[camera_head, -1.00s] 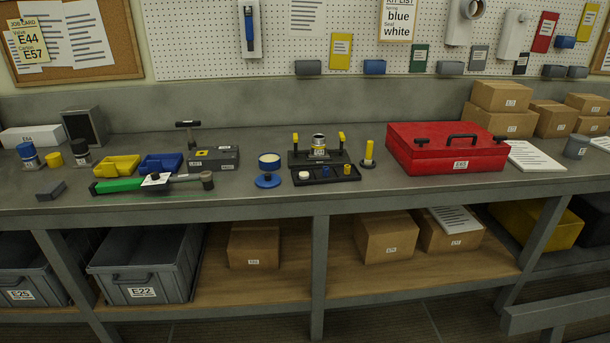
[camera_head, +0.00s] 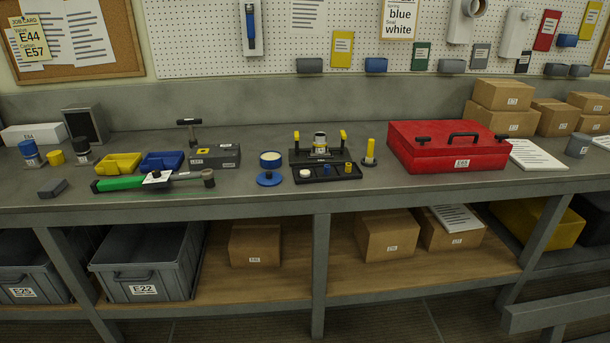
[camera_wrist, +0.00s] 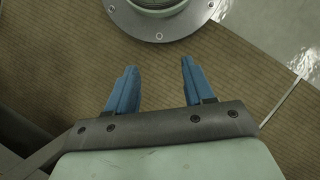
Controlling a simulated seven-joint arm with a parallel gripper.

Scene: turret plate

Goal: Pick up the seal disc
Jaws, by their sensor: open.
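A small white disc (camera_head: 305,173), which fits the seal colour on the kit list, sits at the left end of a low black tray (camera_head: 341,176) in the head view. A small blue part (camera_head: 326,169) and a small yellow part (camera_head: 348,167) sit in the same tray. My gripper (camera_wrist: 158,66) shows only in the wrist view. Its two blue fingers are apart with nothing between them, above a brown ribbed floor. No disc or bench top shows in the wrist view.
A black fixture (camera_head: 300,156) with a metal cylinder stands just behind the tray. A blue round piece (camera_head: 269,180) lies left of it, a yellow post (camera_head: 370,150) stands right. A red toolbox (camera_head: 440,150) is farther right. The bench front before the tray is clear.

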